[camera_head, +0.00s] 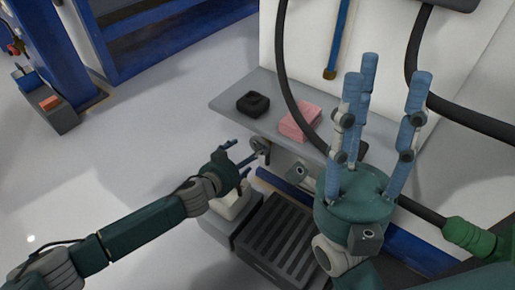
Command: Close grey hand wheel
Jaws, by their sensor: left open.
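A small grey round part, which looks like the grey hand wheel (261,145), sits at the front edge of the grey shelf. My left gripper (246,158) is open just to the left of the wheel, its fingers pointing toward it. I cannot tell whether a fingertip touches the wheel. The wheel is small in view, and its turn position cannot be read. My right gripper (384,95) is open and empty on the right, its blue fingers spread and pointing up, apart from the wheel. It hides part of the machine behind it.
The grey shelf (228,103) holds a black block (253,103) and a pink stack (300,121). Dark hoses (283,60) hang before the white machine wall. A dark slatted box (285,240) stands below the shelf. Free floor (140,150) lies at left.

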